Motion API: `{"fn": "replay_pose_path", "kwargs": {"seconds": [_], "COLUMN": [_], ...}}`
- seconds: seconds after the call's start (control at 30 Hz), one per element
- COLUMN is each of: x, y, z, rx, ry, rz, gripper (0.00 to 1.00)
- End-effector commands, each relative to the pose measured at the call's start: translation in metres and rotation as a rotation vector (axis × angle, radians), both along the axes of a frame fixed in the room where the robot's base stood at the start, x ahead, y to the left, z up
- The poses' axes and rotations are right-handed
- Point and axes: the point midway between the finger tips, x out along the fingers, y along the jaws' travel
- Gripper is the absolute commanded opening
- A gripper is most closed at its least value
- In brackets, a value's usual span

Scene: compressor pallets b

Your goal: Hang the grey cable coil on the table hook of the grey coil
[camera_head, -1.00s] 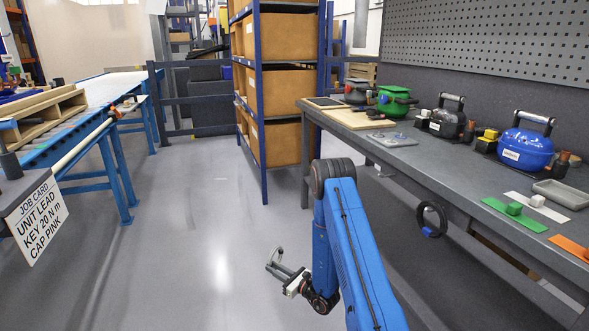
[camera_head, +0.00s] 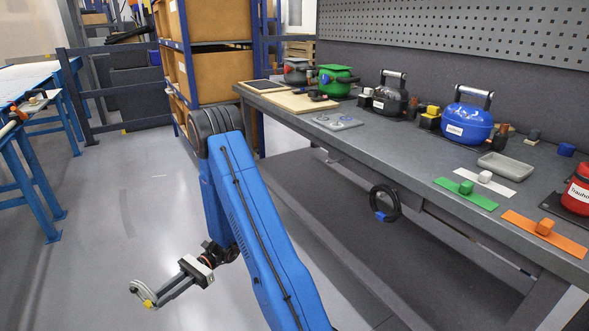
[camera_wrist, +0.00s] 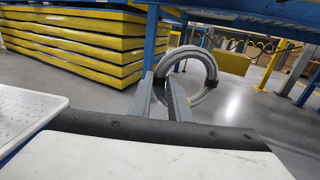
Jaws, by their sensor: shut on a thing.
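The grey cable coil (camera_head: 143,287) is held out over the floor at the lower left of the head view, with a small yellow patch on it. My gripper (camera_head: 158,297) is shut on it. In the wrist view the coil (camera_wrist: 201,52) is a thick grey ring with dark bands, standing upright at the tips of my gripper's fingers (camera_wrist: 168,85). A black coil (camera_head: 393,203) with a blue tag hangs below the front edge of the grey table (camera_head: 400,160), well right of my gripper. I cannot make out the grey coil's hook.
The table bears a blue compressor (camera_head: 468,124), a dark compressor (camera_head: 391,100), a green one (camera_head: 335,80), a grey tray (camera_head: 506,166) and coloured strips. A lower shelf (camera_head: 330,190) runs under it. A rack with boxes (camera_head: 210,75) stands behind my arm.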

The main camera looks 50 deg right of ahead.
Motion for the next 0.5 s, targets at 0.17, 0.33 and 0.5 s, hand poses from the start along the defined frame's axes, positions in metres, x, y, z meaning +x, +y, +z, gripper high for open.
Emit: {"fn": "replay_pose_path", "kwargs": {"seconds": [0.17,0.33,0.5], "x": [-0.055,-0.103,-0.143], "y": [-0.02,-0.052,-0.097], "z": [0.013,0.022,0.03], "rx": [-0.001,-0.001,-0.002], "ry": [0.001,0.003,0.005], "rz": [0.264,0.522,0.779], "gripper": [0.0,0.0,0.0]}}
